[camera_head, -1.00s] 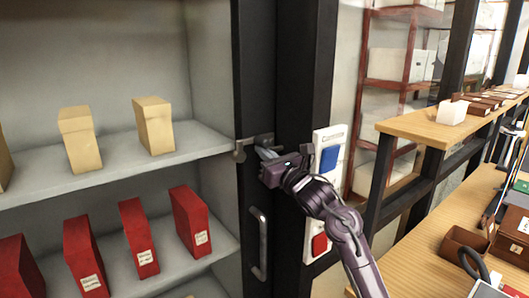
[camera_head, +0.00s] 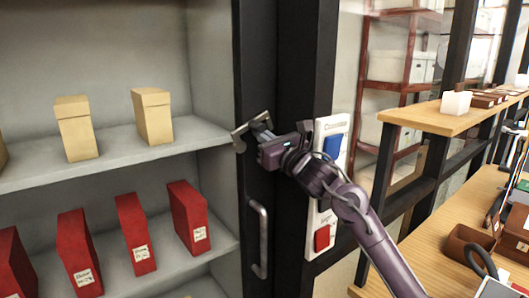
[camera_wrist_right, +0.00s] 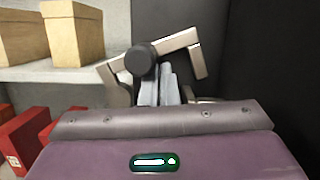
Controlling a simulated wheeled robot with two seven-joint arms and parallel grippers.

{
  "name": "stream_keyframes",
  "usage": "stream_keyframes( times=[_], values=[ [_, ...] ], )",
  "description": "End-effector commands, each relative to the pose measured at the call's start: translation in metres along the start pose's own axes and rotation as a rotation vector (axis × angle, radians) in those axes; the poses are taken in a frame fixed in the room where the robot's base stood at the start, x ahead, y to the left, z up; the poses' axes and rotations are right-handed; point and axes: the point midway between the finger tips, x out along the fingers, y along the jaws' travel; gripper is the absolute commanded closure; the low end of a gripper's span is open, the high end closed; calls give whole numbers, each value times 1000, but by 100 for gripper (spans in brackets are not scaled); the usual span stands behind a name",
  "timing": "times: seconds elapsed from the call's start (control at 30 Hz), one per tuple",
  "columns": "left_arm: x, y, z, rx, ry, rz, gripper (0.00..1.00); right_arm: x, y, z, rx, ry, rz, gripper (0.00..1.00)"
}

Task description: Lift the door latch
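The door latch (camera_head: 252,126) is a grey metal bar on the dark door frame of the shelf cabinet. It is tilted, with its right end higher than its left. In the right wrist view the latch bar (camera_wrist_right: 182,41) slants up to the right, with a round dark knob (camera_wrist_right: 140,59) on it. My right gripper (camera_head: 263,134) is at the latch. Its fingers (camera_wrist_right: 160,88) are close together and look shut, just under the bar with nothing seen between them. Contact is partly hidden by the knob. My left gripper is not in view.
A vertical door handle (camera_head: 259,240) is below the latch. Right of the door is a white panel (camera_head: 326,185) with a blue and a red square. Shelves at left hold beige boxes (camera_head: 153,116) and red boxes (camera_head: 137,235). A wooden desk (camera_head: 425,255) stands at right.

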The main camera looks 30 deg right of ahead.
Motion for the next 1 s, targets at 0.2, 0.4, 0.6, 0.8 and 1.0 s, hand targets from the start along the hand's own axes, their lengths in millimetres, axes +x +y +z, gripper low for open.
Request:
stream_keyframes(
  times=[0.2,0.4,0.6,0.8,1.0],
  values=[
    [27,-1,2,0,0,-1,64,1,3,10,-105,-4,19,100],
    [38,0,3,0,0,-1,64,4,11,18,-395,-3,94,100],
    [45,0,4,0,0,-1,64,6,21,26,-439,-4,109,100],
    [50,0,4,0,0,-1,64,7,31,30,-436,-3,108,100],
    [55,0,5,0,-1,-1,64,8,40,33,-436,-2,109,100]
  ],
)
